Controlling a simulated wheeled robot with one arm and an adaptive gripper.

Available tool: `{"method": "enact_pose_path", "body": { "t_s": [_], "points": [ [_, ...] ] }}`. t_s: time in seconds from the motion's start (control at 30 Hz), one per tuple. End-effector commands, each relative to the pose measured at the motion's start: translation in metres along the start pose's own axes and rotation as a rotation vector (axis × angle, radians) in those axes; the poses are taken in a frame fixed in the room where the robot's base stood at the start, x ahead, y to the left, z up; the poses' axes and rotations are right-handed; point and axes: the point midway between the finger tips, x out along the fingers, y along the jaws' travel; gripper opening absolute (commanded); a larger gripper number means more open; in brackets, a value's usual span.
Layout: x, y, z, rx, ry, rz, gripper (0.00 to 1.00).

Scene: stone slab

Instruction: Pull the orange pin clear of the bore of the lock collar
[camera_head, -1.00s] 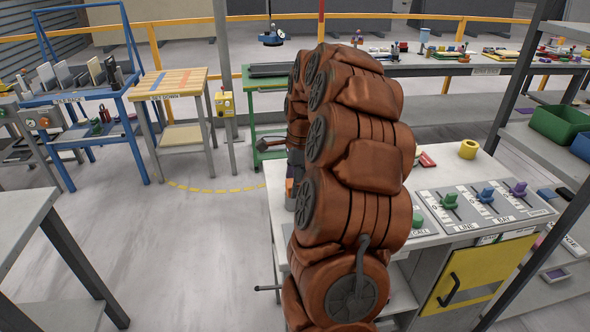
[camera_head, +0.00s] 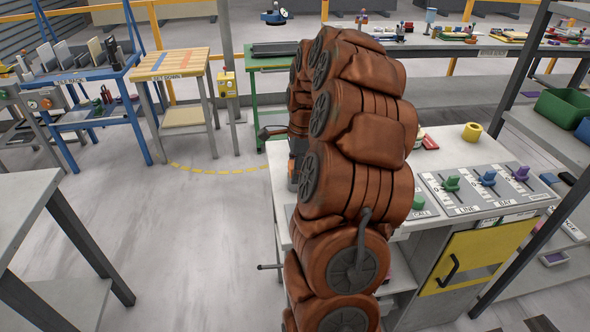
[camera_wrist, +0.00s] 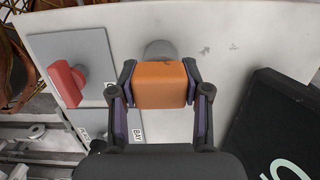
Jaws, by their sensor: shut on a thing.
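In the wrist view, the orange pin (camera_wrist: 160,92) shows as a blocky orange head between the two dark fingers of my gripper (camera_wrist: 161,82), which is shut on it. A grey rounded part (camera_wrist: 159,47), seemingly the lock collar, shows just beyond the orange head. The head covers most of it, so I cannot tell whether any of the pin is in the bore.
A red handle (camera_wrist: 67,83) stands on a grey plate left of the pin, and a black panel (camera_wrist: 275,125) lies at right. In the head view, green (camera_head: 450,184), blue (camera_head: 487,178) and purple (camera_head: 521,172) levers and a yellow ring (camera_head: 472,131) stand on the bench right of my arm.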

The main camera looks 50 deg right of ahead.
Motion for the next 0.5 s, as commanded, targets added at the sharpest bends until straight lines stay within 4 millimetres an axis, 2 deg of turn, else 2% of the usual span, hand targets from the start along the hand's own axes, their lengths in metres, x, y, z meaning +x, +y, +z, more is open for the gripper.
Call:
{"method": "enact_pose_path", "body": {
  "t_s": [0.03, 0.3, 0.5],
  "points": [
    [0.0001, 0.0001, 0.0, 0.0, 0.0, 0.0, 0.29],
    [0.0001, 0.0001, 0.0, 0.0, 0.0, 0.001, 0.03],
    [-0.0019, 0.0, 0.0002, 0.0, 0.0, 0.0, 0.03]
  ]
}}
